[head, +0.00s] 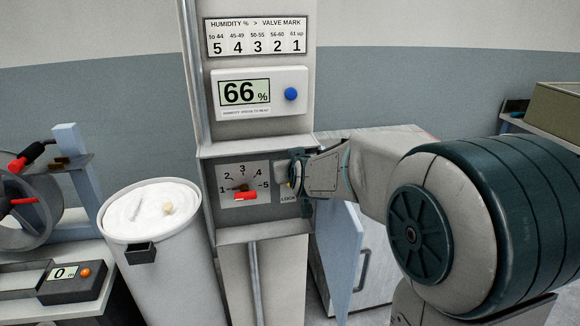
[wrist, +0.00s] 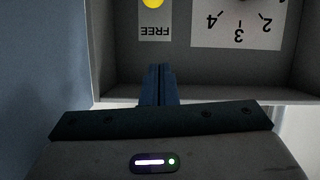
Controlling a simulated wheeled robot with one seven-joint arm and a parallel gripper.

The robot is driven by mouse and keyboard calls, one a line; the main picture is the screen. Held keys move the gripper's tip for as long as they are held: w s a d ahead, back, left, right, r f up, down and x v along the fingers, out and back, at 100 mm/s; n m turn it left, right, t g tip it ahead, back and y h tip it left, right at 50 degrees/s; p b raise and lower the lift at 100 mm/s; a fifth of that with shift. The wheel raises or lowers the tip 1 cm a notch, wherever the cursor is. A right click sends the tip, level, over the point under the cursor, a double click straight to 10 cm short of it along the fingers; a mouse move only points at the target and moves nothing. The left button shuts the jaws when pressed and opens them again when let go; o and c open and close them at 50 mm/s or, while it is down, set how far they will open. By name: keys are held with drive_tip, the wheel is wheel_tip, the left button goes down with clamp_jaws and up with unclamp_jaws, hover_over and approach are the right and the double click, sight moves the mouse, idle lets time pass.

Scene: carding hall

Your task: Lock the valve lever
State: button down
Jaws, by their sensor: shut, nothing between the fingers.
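The valve panel (head: 236,215) is set in a recess of the grey column, with a dial marked 1 to 5. In the wrist view, upside down, the yellow knob (wrist: 152,3) is cut by the top edge beside a FREE label (wrist: 154,31). My gripper (wrist: 157,72) is shut and empty in front of the panel's right side.
Above, a humidity display (head: 246,93) reads 66 % with a blue button (head: 291,94). The chart (head: 256,37) pairs 61 up with mark 1. A white-filled bin (head: 165,255) stands left. A cabinet with an open blue door (head: 340,245) is right, below my arm.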

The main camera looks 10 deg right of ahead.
drive_tip(key=v, duration=0.6)
drive_tip(key=shift+r, duration=0.5)
